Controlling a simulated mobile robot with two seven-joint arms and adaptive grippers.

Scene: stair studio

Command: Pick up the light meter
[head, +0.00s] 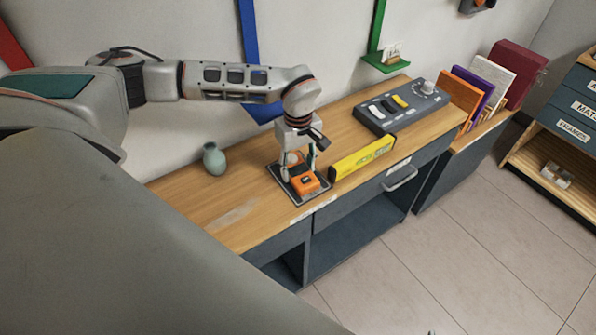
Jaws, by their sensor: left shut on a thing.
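The light meter (306,182) looks like a small orange box with a dark display. It sits on a dark square mat (319,193) near the front edge of the wooden desktop. My left gripper (298,172) points down from above and is shut on the light meter, with its fingers partly covering the meter's back part. The meter appears to be at mat level; I cannot tell if it is lifted. My right gripper is not in view.
A small green vase (214,159) stands to the left. A grey control panel (400,106) is at the back right. The wooden desktop (190,197) is clear at front left.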

